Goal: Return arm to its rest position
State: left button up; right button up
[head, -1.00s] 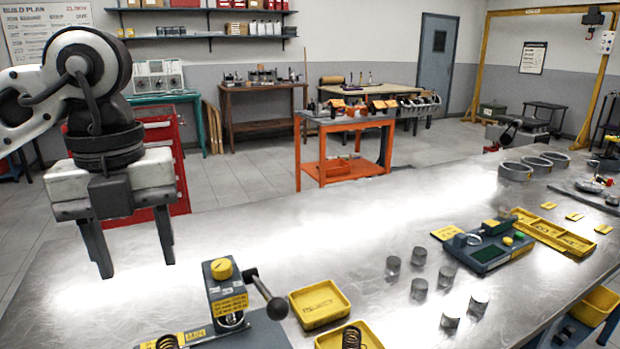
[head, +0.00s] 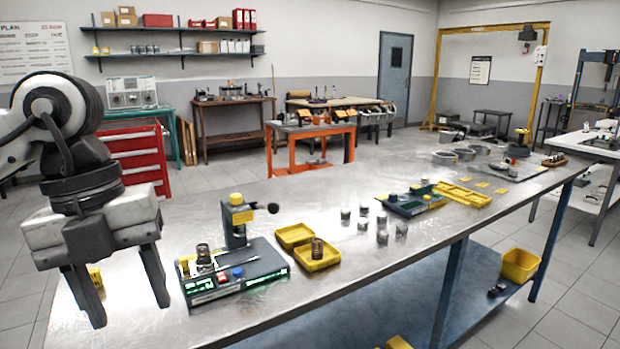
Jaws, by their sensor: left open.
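My left gripper (head: 128,304) hangs at the left of the head view, fingers pointing down over the left end of the metal workbench (head: 330,222). Its two dark fingers are well apart, with nothing between them. It is left of a spring tester station (head: 236,278) with a lever, a yellow knob, a spring and red and blue buttons. My right gripper is not in view.
Two yellow trays, one empty (head: 294,235) and one holding a spring (head: 317,250), sit beside the station. Several metal cylinders (head: 382,238), a blue-green gauge device (head: 408,205) and a yellow divided tray (head: 462,194) lie further right. A red cabinet (head: 137,158) stands behind.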

pick_arm(q)
jog(key=s+d+f+m+g+h, duration=0.25)
jog(key=d+h, duration=0.25)
jog(key=d, duration=0.3)
jog(key=s+d+f+m+g+h, duration=0.1)
jog(key=s+d+m+g+h, duration=0.15)
jog(key=d+h, duration=0.4)
jog(key=w+d+r+n+t+h, duration=0.25)
jog(key=d+n+h, duration=0.3)
jog(key=h, duration=0.35)
jog(key=w+a+f+n+t+y, duration=0.4)
jog(key=w+f+n+t+y, duration=0.15)
jog(key=n+t, duration=0.55)
jog(key=w+a+f+n+t+y, duration=0.45)
jog(key=f+n+t, duration=0.25)
jog(key=n+t, duration=0.4)
jog(key=s+a+f+n+g+y, duration=0.2)
jog(key=s+f+y, duration=0.1)
jog(key=f, duration=0.5)
jog(key=s+a+f+n+g+y, duration=0.2)
jog(key=s+f+g+y, duration=0.1)
jog(key=s+f, duration=0.3)
jog(key=s+a+f+n+g+y, duration=0.2)
jog(key=s+a+f+g+y, duration=0.1)
jog(key=f, duration=0.7)
jog(key=shift+s+f, duration=0.2)
jog(key=shift+s, duration=0.6)
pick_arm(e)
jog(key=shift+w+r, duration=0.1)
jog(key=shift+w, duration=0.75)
